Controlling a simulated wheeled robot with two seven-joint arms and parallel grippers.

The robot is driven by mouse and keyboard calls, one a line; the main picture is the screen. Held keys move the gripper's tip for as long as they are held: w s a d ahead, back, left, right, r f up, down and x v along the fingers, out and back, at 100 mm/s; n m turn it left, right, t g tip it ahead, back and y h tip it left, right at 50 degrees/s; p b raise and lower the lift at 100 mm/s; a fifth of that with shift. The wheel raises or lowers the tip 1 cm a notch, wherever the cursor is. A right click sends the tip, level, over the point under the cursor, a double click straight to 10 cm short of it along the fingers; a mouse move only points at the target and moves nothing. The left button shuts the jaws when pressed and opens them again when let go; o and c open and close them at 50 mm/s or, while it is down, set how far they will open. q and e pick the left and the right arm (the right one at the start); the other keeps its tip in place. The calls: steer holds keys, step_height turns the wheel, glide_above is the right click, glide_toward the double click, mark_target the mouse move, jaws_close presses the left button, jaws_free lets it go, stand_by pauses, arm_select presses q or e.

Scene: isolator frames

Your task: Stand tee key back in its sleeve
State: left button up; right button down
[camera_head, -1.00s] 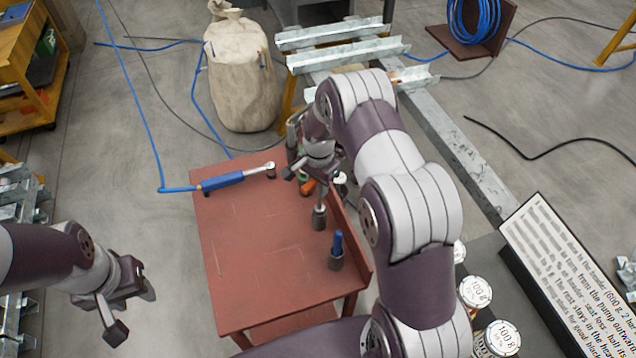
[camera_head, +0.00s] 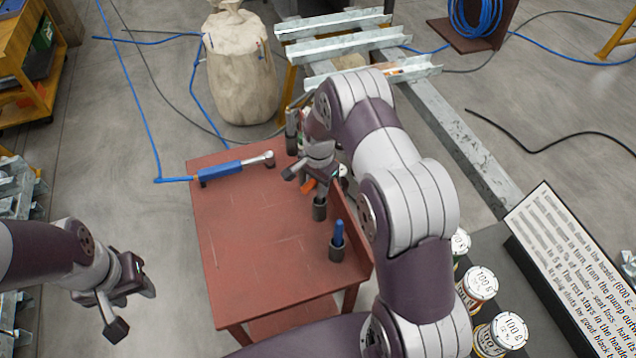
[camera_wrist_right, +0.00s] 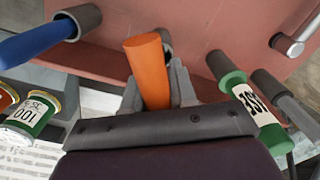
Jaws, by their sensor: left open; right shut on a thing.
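My right gripper (camera_head: 306,178) is over the right side of the red table. It is shut on the orange-handled tee key (camera_wrist_right: 148,72), whose orange handle also shows in the head view (camera_head: 308,185). A dark open sleeve (camera_head: 320,211) stands on the table just below the gripper; part of a sleeve rim (camera_wrist_right: 165,42) shows behind the handle in the right wrist view. The key's lower end is hidden, so I cannot tell whether it is inside the sleeve. My left gripper (camera_head: 124,302) is open and empty, left of the table.
A blue-handled tool (camera_head: 338,233) stands in a nearer sleeve (camera_head: 337,252). A blue-gripped wrench (camera_head: 230,170) with a hose lies at the red table's (camera_head: 250,250) back left. A green labelled tool (camera_wrist_right: 240,92) is beside the right gripper. The table's middle is clear.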

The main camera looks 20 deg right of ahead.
steer(key=shift+f+b, duration=0.7)
steer(key=shift+f, duration=0.4)
steer(key=c, duration=0.8)
jaws_free()
steer(key=shift+r, duration=0.15)
step_height(320, 180, up, 12)
steer(key=b, duration=0.2)
steer(key=shift+b, duration=0.35)
steer(key=shift+r, duration=0.25)
